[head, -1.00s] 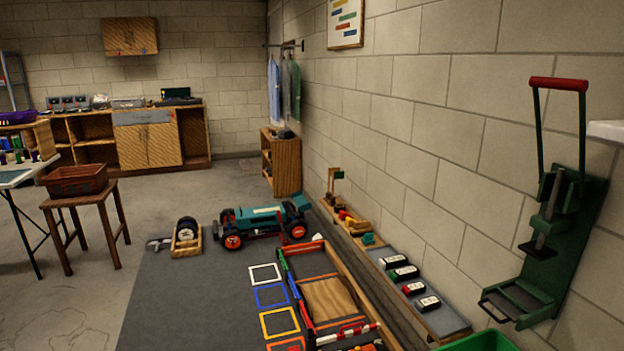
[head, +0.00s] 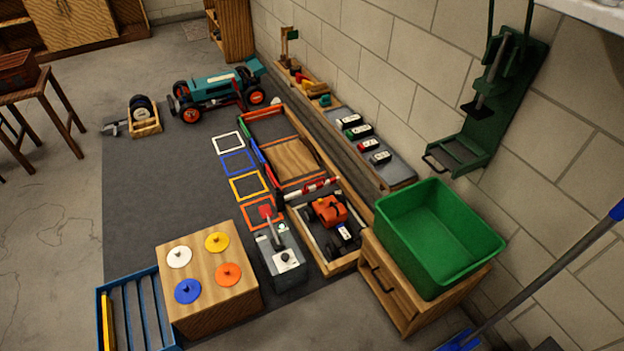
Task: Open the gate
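A red-and-white striped bar (head: 319,187), which looks like the gate, lies low across the wooden-walled track (head: 262,110). An orange toy car (head: 327,209) with black wheels sits in the near section of the track, on the near side of the bar. A grey box (head: 286,270) with an upright lever (head: 273,235) stands just left of that section. The lever's top overlaps the red floor square in the picture, so its tip is hard to make out. Neither of my grippers is in view.
A wooden block (head: 205,292) with coloured discs stands left of the grey box, beside a blue rack (head: 128,297). A green bin (head: 457,273) sits on a wooden cabinet (head: 401,299) at right. A teal car (head: 219,88) stands farther back. Grey mat left of the track is mostly clear.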

